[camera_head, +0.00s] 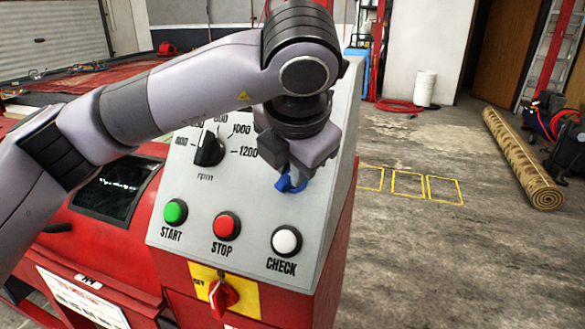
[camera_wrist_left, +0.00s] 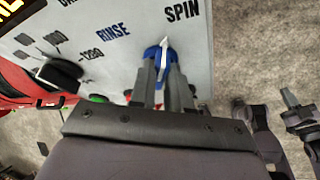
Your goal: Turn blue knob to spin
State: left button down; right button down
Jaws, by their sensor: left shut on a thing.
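The blue knob (camera_head: 284,185) is on the right side of the sloped grey control panel (camera_head: 185,190), mostly hidden by my left gripper (camera_head: 293,178). In the left wrist view, the blue knob (camera_wrist_left: 151,53) sits between the fingertips of the left gripper (camera_wrist_left: 163,62), which is shut on it. The knob's white pointer tilts up and right, toward the printed word SPIN (camera_wrist_left: 182,12). The word RINSE (camera_wrist_left: 113,33) is left of the knob.
The panel also has a black rpm knob (camera_head: 209,149), a green START button (camera_head: 175,211), a red STOP button (camera_head: 226,225) and a white CHECK button (camera_head: 286,241). A red switch (camera_head: 222,295) is below. A rolled rug (camera_head: 522,158) lies at right; the floor between is clear.

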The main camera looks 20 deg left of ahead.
dwell(0.4)
pick_arm(q)
jog(key=c, duration=1.1)
grip_release()
jog(key=shift+v, duration=3.55)
